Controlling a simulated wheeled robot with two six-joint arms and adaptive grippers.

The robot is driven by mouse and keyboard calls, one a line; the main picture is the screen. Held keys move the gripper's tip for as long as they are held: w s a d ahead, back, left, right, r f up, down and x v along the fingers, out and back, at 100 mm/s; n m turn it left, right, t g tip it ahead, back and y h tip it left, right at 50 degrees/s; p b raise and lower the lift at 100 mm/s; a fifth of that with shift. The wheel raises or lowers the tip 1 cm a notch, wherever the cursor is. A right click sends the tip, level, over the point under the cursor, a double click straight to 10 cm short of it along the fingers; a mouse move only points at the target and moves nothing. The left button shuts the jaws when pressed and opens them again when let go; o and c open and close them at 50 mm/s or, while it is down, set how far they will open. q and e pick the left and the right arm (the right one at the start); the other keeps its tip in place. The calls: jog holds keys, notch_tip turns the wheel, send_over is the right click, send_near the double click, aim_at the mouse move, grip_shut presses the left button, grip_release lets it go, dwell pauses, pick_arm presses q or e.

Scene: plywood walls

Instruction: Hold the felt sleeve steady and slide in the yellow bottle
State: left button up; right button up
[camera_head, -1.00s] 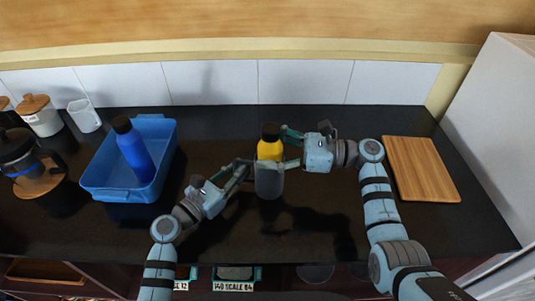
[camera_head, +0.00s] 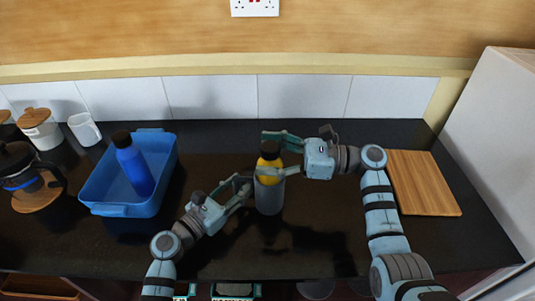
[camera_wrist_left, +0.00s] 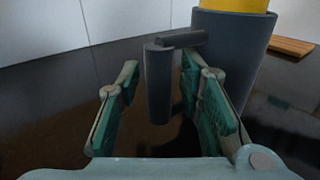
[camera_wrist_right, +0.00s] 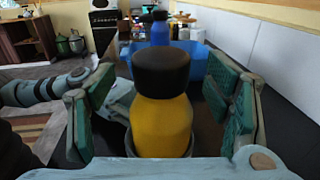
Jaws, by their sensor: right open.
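The yellow bottle (camera_head: 266,178) with a black cap stands upright in the grey felt sleeve (camera_head: 270,203); its lower part is hidden inside. The bottle (camera_wrist_right: 161,125) fills the middle of the right wrist view, between the fingers of my right gripper (camera_wrist_right: 161,100). That gripper is open, with gaps on both sides of the bottle. In the left wrist view the sleeve (camera_wrist_left: 232,45) has a dark handle (camera_wrist_left: 158,85) on its side. My left gripper (camera_wrist_left: 162,105) has its fingers on either side of this handle, with visible gaps. My left gripper (camera_head: 240,188) is left of the sleeve.
A blue tray (camera_head: 122,210) holding a blue bottle (camera_head: 134,167) stands on the left. A French press (camera_head: 19,172), a canister (camera_head: 40,132) and a white mug (camera_head: 84,130) are farther left. A wooden board (camera_head: 422,185) lies on the right. The dark front counter is clear.

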pick_arm(q)
jog(key=shift+w, duration=0.1)
pick_arm(e)
jog(key=shift+w, duration=0.1)
pick_arm(q)
jog(key=shift+r, duration=0.1)
jog(key=v, duration=1.2)
